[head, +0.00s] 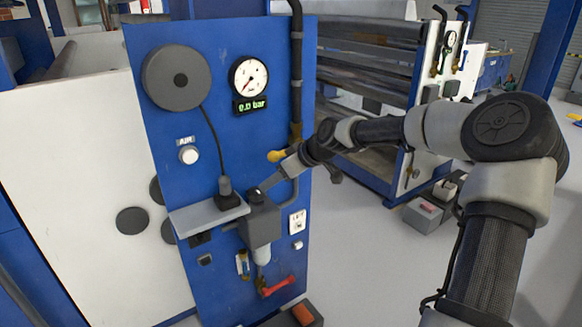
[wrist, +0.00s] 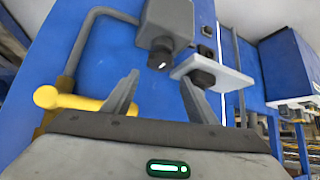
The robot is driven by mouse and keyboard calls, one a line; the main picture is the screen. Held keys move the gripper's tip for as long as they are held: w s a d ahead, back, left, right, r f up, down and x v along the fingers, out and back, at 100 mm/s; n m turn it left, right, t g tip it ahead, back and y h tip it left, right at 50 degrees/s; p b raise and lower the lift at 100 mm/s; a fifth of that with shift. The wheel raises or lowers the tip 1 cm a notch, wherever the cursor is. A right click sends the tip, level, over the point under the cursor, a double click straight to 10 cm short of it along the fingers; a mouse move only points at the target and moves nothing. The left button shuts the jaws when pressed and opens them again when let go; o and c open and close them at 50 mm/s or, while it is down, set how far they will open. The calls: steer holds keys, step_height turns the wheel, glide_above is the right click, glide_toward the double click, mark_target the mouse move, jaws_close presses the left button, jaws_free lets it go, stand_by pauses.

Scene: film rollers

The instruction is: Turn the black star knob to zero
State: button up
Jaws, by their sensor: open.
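The black knob (wrist: 160,61), with a white mark, sits on the end of a grey box (wrist: 168,22) on the blue panel. In the head view the knob (head: 256,197) is on top of the grey box (head: 262,225), small and partly hidden; its star shape is not clear. My gripper (wrist: 159,80) is open and empty. Its fingers point at the knob, which appears between the tips but farther away. In the head view my gripper (head: 267,184) is just above the box. A round gauge (head: 249,76) has a display below it (head: 249,105) reading 0.0 bar.
Left of the box, a small shelf (head: 180,221) carries a black plug (head: 227,195) with a cable; the shelf (wrist: 235,80) is close to one finger. A yellow handle (wrist: 72,102) on a bent grey pipe (wrist: 82,45) lies near the other. A red lever (head: 278,287) is below.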

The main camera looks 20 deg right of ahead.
steer(key=v, duration=0.8)
steer(key=shift+p, duration=0.3)
